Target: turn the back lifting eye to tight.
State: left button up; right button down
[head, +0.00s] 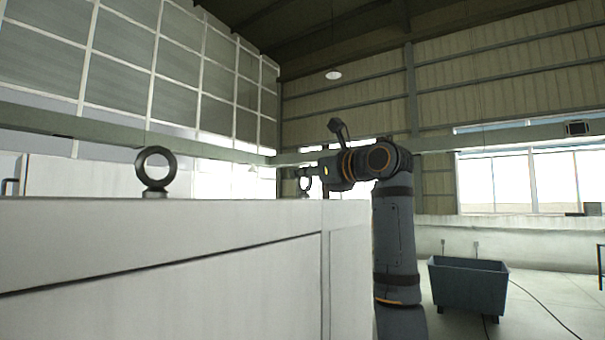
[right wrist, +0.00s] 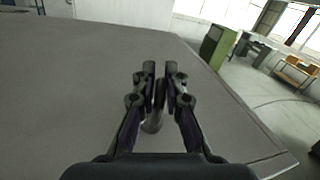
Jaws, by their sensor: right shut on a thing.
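The back lifting eye (head: 304,184) is a small dark ring standing on the far right part of the top of a pale machine cabinet (head: 180,235). My right gripper (head: 312,172) reaches it from the right side. In the right wrist view its two fingers (right wrist: 159,72) are closed on the eye, whose dark ring and round base (right wrist: 153,121) show between them. The fingers hide part of the ring. Whether the eye's base is seated flat cannot be told. A second lifting eye (head: 155,170) stands upright and free at the left. My left gripper is not in view.
The cabinet top around the held eye is clear, and its edge runs close by on the right in the wrist view. A dark blue bin (head: 467,288) stands on the floor at right. A green cabinet (right wrist: 219,45) and benches stand beyond.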

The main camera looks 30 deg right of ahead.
jog(key=shift+f+m+h, duration=0.1)
jog(key=shift+m+h, duration=0.2)
jog(key=shift+h, duration=0.2)
jog(key=shift+a+m+h+b, duration=0.1)
jog(key=shift+m+h+b, duration=0.45)
jog(key=shift+h, duration=0.25)
jog(key=m+h, duration=0.1)
jog(key=h, duration=0.1)
jog(key=shift+m+h, duration=0.25)
jog(key=shift+h, duration=0.05)
jog(key=m+h, duration=0.2)
jog(key=h, duration=0.1)
jog(key=shift+g+b, duration=0.3)
jog(key=shift+b, duration=0.1)
jog(key=shift+m+g+h, duration=0.6)
jog(key=shift+m+h, duration=0.2)
jog(key=shift+h, duration=0.5)
jog(key=shift+d, duration=0.2)
jog(key=c, duration=1.4)
grip_release()
jog(key=shift+d, duration=0.1)
